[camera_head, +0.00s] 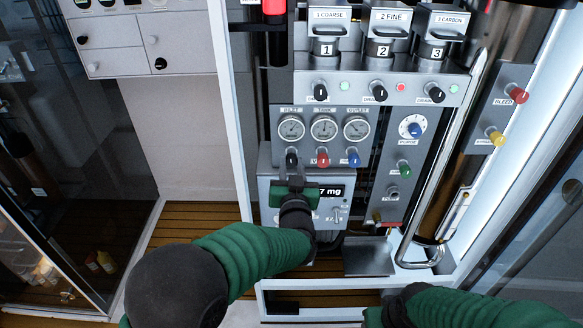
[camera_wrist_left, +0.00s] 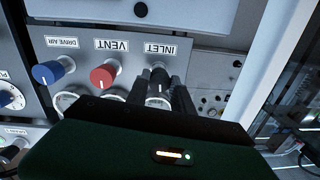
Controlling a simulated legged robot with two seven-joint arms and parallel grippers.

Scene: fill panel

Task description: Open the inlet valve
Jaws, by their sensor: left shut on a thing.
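The inlet valve is a black knob (camera_wrist_left: 159,78) under the INLET label in the left wrist view. It also shows in the head view (camera_head: 291,156), at the left end of a row of three knobs below the gauges. My left gripper (camera_head: 291,172) reaches it from below. In the left wrist view its two dark fingers (camera_wrist_left: 160,92) lie on either side of the black knob, shut on it. The exact knob angle is hard to see. Of my right arm, only the sleeve and a dark wrist show at the lower right; its fingers are not visible.
Beside the inlet knob are the red VENT knob (camera_wrist_left: 103,76) and the blue DRIVE AIR knob (camera_wrist_left: 54,71). Three gauges (camera_head: 323,128) sit above. A display (camera_head: 332,192) is partly behind my left gripper. A bent metal rail (camera_head: 412,250) stands to the right.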

